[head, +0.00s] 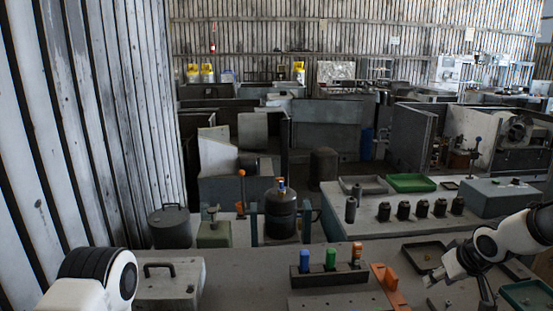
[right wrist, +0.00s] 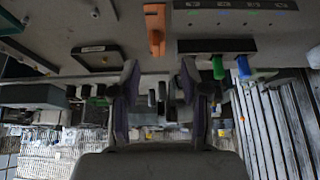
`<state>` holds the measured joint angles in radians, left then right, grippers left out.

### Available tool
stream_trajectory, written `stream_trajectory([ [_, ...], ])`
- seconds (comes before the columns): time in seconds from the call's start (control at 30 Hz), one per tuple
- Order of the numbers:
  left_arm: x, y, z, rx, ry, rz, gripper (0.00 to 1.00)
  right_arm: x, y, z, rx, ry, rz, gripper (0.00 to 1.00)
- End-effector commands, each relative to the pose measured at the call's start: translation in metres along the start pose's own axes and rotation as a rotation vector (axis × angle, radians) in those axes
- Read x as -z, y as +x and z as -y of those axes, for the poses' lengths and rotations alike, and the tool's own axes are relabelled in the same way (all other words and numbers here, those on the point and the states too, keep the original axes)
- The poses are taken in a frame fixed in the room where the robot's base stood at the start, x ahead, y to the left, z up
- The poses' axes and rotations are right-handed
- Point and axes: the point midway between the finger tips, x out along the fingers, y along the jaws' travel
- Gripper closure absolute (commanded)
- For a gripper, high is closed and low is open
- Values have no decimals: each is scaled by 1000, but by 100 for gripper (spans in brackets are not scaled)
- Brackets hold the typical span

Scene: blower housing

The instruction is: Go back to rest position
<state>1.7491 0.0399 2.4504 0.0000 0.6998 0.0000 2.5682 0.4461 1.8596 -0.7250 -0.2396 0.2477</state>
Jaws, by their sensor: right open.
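My right gripper (head: 440,275) hangs over the right part of the near bench, beside a small dark tray (head: 425,257). In the right wrist view its two dark fingers (right wrist: 160,78) stand apart with nothing between them. My left gripper is out of view; only a white and black link of my left arm shows at the lower left of the head view.
A black rack (head: 312,279) holds blue, green and orange-topped cylinders, beside an orange bracket (head: 388,283). A grey box with a handle (head: 170,284) stands left. A green tray (head: 528,296) lies right. A dark tank (head: 281,215) stands behind the near bench.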

Motion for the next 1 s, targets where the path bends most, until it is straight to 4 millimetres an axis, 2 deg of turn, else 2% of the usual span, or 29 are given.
stream_trajectory([
  [0.27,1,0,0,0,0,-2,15,-45,41,34,55,11,65,55],
  [0.37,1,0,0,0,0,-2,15,-69,60,50,78,20,97,55],
  [0.47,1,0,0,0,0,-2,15,-102,79,69,100,36,138,55],
  [0.57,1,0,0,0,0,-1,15,-145,100,89,118,58,188,55],
  [0.67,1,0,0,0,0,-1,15,-202,119,111,124,85,254,55],
  [0.73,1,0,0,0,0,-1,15,-249,128,124,116,106,305,55],
  [0.8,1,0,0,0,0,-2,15,-294,131,134,98,122,353,55],
  [0.87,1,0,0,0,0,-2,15,-329,130,140,75,132,392,55],
  [1.0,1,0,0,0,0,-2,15,-401,118,147,12,131,471,55],
])
